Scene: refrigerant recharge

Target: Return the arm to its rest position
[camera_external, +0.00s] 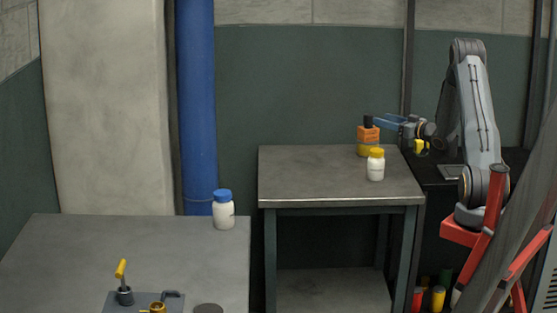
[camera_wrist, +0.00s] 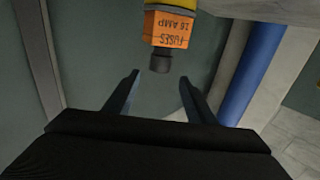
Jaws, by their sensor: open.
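My arm reaches left from the right side of the external view, bent at its elbow. My gripper (camera_external: 380,120) is open at the far right corner of the small table (camera_external: 300,170). Its blue fingers also show in the wrist view (camera_wrist: 159,77), spread apart and with nothing between them. Just beyond the fingertips is a black knob (camera_wrist: 160,62) on an orange box (camera_wrist: 166,29) marked "FUSES 16 AMP". The box (camera_external: 368,135) sits on a yellow item (camera_external: 363,151) on the small table. I see no contact between fingers and knob.
A white bottle with a yellow cap (camera_external: 375,166) stands in front of the orange box. A blue-capped white bottle (camera_external: 223,212) and a plate with a yellow-handled lever (camera_external: 122,270) are on the left table (camera_external: 60,260). A blue pipe (camera_external: 196,100) runs up the wall.

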